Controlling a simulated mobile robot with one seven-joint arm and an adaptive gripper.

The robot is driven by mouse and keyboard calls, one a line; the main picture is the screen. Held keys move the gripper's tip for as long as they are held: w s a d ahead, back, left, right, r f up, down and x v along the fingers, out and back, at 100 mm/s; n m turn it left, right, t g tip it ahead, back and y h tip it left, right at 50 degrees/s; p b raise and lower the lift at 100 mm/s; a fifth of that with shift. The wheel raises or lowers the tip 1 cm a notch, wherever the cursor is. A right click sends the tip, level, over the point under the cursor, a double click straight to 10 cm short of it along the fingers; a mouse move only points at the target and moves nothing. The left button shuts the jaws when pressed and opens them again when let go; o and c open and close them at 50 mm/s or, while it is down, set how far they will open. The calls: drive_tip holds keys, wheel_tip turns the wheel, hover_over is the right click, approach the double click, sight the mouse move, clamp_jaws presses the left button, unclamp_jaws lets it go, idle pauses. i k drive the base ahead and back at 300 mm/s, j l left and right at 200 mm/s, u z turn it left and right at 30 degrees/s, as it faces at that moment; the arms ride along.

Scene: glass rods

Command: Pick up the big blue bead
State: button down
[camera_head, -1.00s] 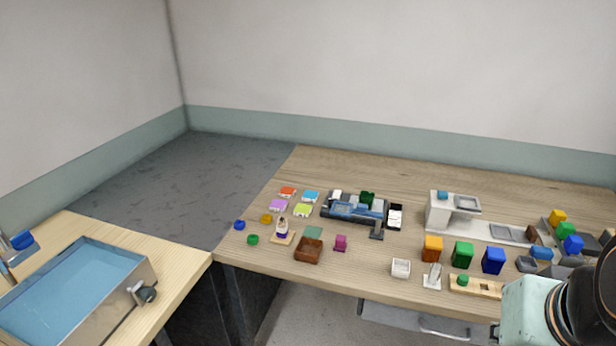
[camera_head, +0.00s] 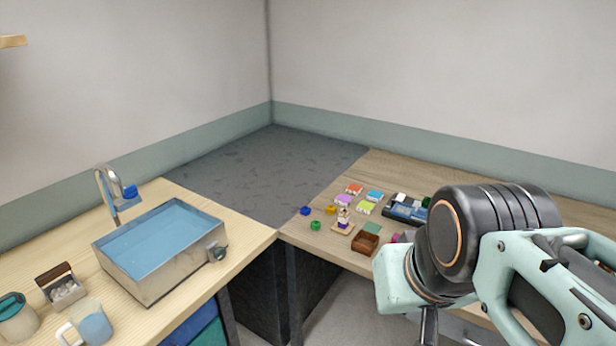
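A small blue bead-like piece (camera_head: 305,210) lies at the left end of the far wooden table (camera_head: 450,165). A yellow piece (camera_head: 331,209) and a green piece (camera_head: 315,226) lie close to it. I cannot tell from its size whether it is the big blue bead. My arm fills the lower right and covers much of the table's right part. My gripper's fingertips cannot be made out, and nothing is seen held.
A sink basin (camera_head: 146,275) with a tap (camera_head: 107,190) stands on the left counter. A mug (camera_head: 92,325) and a small box (camera_head: 62,290) are in front of it. A brown tray (camera_head: 364,243) and several coloured blocks lie near the blue piece.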

sight(305, 210)
drive_tip(key=u, duration=0.2)
drive_tip(key=i+j+u, duration=0.1)
drive_tip(key=i+u, duration=0.3)
drive_tip(key=i, duration=0.45)
drive_tip(key=i+l, duration=0.1)
drive_tip(key=i, duration=0.3)
